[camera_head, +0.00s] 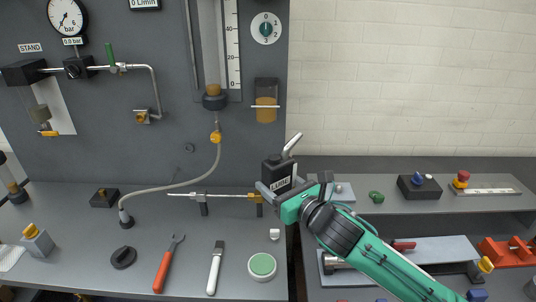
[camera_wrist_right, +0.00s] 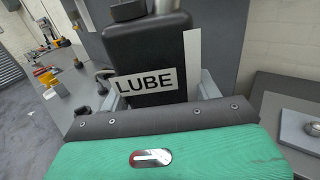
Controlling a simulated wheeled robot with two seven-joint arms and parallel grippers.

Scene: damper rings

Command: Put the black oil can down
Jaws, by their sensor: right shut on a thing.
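The black oil can (camera_head: 279,170) has a white LUBE label and a pale spout or lever at its top. My right gripper (camera_head: 280,189) is shut on it, with grey fingers on both sides of its body. In the right wrist view the can (camera_wrist_right: 150,50) fills the upper middle, label facing the camera, between the fingers of the gripper (camera_wrist_right: 160,95). The can looks upright near the right edge of the grey bench (camera_head: 190,235). Its base is hidden by the gripper, so I cannot tell whether it touches anything. My left gripper is not in view.
Near the can are a horizontal rod fitting (camera_head: 204,196), a small white piece (camera_head: 274,234) and a green-topped round tin (camera_head: 262,266). A brush (camera_head: 215,266) and a red-handled tool (camera_head: 167,265) lie further left. A grey shelf (camera_head: 400,203) with knobs stands right. Bare bench shows between these.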

